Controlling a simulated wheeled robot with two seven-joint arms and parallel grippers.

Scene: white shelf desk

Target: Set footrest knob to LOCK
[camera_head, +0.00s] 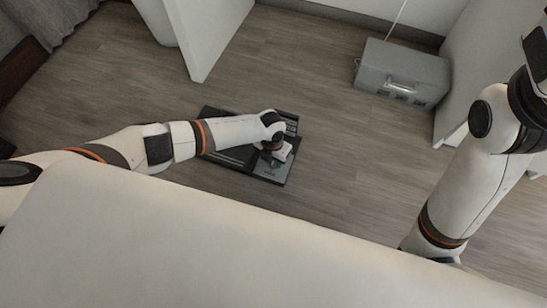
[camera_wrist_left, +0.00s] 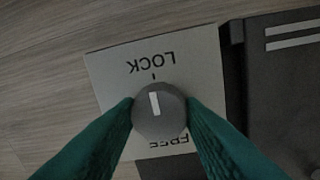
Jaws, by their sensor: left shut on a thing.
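The dark footrest (camera_head: 272,172) lies on the wood floor in the head view, partly hidden by my left arm. In the left wrist view, its round grey knob (camera_wrist_left: 160,122) sits on a light plate (camera_wrist_left: 205,70) with LOCK and FREE printed upside down. The knob's white pointer bar is on the LOCK side, lined up closely with the small tick there. My left gripper (camera_wrist_left: 160,112) is shut on the knob, one green finger on each side; it also shows in the head view (camera_head: 271,146). FREE is partly covered. My right gripper is hidden.
A grey box (camera_head: 402,72) with a handle stands on the floor at the back right. White panels (camera_head: 205,35) rise at the back and right. A broad white surface (camera_head: 250,240) fills the bottom. The floor around the footrest is clear.

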